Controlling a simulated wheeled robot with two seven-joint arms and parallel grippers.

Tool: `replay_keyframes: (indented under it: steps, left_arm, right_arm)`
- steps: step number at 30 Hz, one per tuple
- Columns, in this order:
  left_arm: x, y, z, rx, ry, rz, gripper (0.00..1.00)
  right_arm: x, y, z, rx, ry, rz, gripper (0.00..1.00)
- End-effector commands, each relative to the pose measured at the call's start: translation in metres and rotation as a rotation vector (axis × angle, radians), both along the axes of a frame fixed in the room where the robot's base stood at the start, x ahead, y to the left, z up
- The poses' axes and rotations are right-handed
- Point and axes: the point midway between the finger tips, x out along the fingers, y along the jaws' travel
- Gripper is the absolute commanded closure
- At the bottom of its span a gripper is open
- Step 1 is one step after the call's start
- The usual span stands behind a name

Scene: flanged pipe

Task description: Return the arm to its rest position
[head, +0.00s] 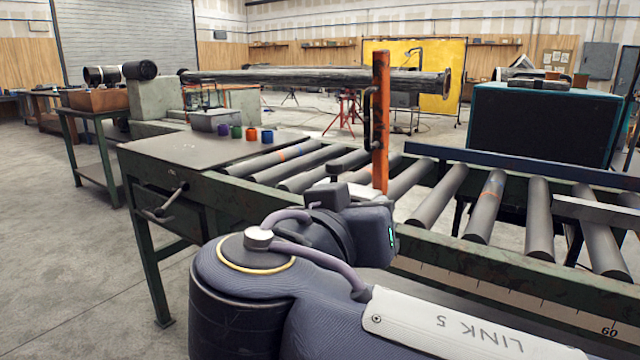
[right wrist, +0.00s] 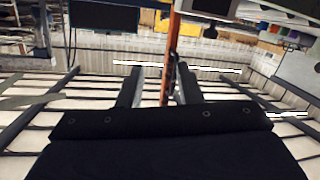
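My right arm comes in from the bottom right of the head view, over the front edge of the roller table. Its gripper is partly hidden there by the wrist. In the right wrist view my right gripper (right wrist: 160,88) has its two fingers apart, with nothing seen held. An orange upright post (head: 380,125) stands just beyond the gripper; it also shows in the gap between the fingers in the right wrist view (right wrist: 174,40). A long grey pipe (head: 310,77) with a rusty end flange (head: 447,84) lies level behind the post. My left gripper is not in view.
The roller table (head: 465,202) runs to the right, with a metal rail (head: 520,166) along its far side. Several coloured cups (head: 236,132) and a grey box (head: 214,120) stand on the bench top. A dark case (head: 545,120) stands behind. Floor at left is clear.

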Motion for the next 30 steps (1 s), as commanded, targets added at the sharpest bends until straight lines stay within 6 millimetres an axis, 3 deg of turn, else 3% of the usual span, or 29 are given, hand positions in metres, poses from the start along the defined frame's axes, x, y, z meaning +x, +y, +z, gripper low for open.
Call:
replay_keyframes:
  steps: [5,9,11,15,18,21,30]
  left_arm:
    - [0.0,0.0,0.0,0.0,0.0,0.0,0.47]
    - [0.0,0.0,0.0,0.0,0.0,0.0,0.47]
    - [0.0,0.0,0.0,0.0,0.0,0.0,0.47]
    - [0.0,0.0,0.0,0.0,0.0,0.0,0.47]
    - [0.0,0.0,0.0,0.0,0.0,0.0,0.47]
    - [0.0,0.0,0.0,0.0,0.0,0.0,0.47]
    - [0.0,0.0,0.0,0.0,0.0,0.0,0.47]
  right_arm:
    - [0.017,-0.051,-0.046,-0.022,0.211,-0.006,0.68]
    - [0.017,-0.107,-0.106,-0.008,0.454,0.013,0.68]
    - [0.007,-0.134,-0.141,0.022,0.582,0.037,0.68]
    - [-0.039,-0.181,-0.222,0.171,0.844,0.134,0.68]
    - [-0.076,-0.191,-0.264,0.312,0.941,0.213,0.68]
    - [-0.104,-0.189,-0.291,0.437,0.97,0.275,0.68]
    - [-0.151,-0.169,-0.332,0.721,0.879,0.363,0.68]
